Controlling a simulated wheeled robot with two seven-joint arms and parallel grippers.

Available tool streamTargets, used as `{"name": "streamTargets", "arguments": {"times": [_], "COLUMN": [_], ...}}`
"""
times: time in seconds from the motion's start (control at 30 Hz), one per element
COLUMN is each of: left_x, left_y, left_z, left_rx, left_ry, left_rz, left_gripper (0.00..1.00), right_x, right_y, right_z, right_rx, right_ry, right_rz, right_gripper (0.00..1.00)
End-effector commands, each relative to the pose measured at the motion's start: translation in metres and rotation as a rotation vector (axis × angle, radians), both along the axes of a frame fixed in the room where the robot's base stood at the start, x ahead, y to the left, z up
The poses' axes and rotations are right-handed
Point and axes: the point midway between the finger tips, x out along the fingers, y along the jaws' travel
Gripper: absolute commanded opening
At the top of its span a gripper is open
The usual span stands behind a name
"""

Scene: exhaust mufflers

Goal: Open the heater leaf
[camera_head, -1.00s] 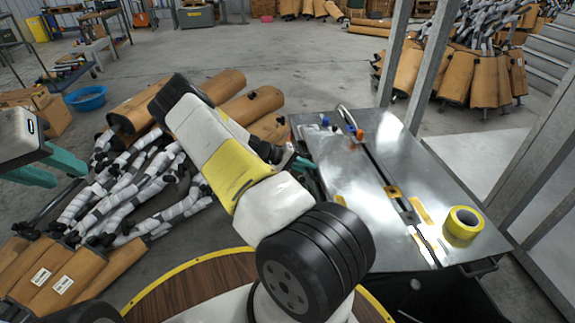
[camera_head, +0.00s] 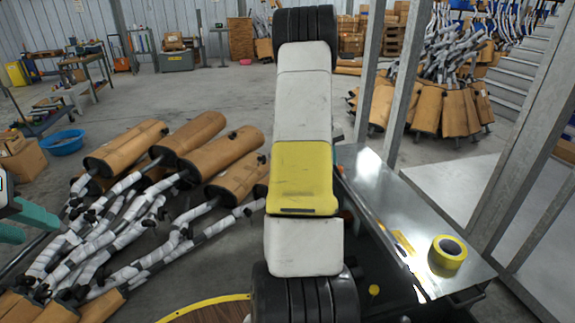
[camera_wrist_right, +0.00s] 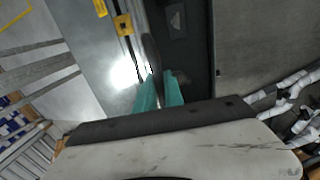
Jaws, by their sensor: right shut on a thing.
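The heater (camera_head: 395,195) is a low box with a shiny metal top, right of centre in the head view. A dark gap (camera_wrist_right: 188,60) shows beside the metal top in the wrist view. My right gripper (camera_wrist_right: 160,92) has its teal fingers closed on a dark, narrow part of the heater leaf (camera_wrist_right: 152,52) at the edge of that gap. In the head view my right arm hides this gripper and much of the heater's left side. My left gripper (camera_head: 25,224) is at the left edge, empty, with its teal fingers apart.
A yellow tape roll (camera_head: 447,252) lies on the heater's near right corner. Several brown mufflers (camera_head: 195,140) with wrapped pipes cover the floor at left. The floor behind is mostly clear.

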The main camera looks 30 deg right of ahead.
Motion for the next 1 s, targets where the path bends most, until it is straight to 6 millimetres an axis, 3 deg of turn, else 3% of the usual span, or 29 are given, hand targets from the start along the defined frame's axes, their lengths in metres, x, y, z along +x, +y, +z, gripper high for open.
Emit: {"name": "streamTargets", "arguments": {"times": [0.1,0.4,1.0], "left_x": [0.0,0.0,0.0], "left_y": [0.0,0.0,0.0], "left_z": [0.0,0.0,0.0], "left_rx": [0.0,0.0,0.0], "left_ry": [0.0,0.0,0.0], "left_rz": [0.0,0.0,0.0], "left_gripper": [0.36,0.36,0.36], "right_x": [-0.007,-0.015,-0.018], "right_y": [-0.021,-0.047,-0.055], "right_z": [0.009,0.019,0.021], "right_rx": [0.062,0.079,0.079], "right_ry": [-0.023,-0.024,-0.022], "right_rz": [-0.006,0.001,0.0], "right_gripper": [0.0,0.0,0.0]}}
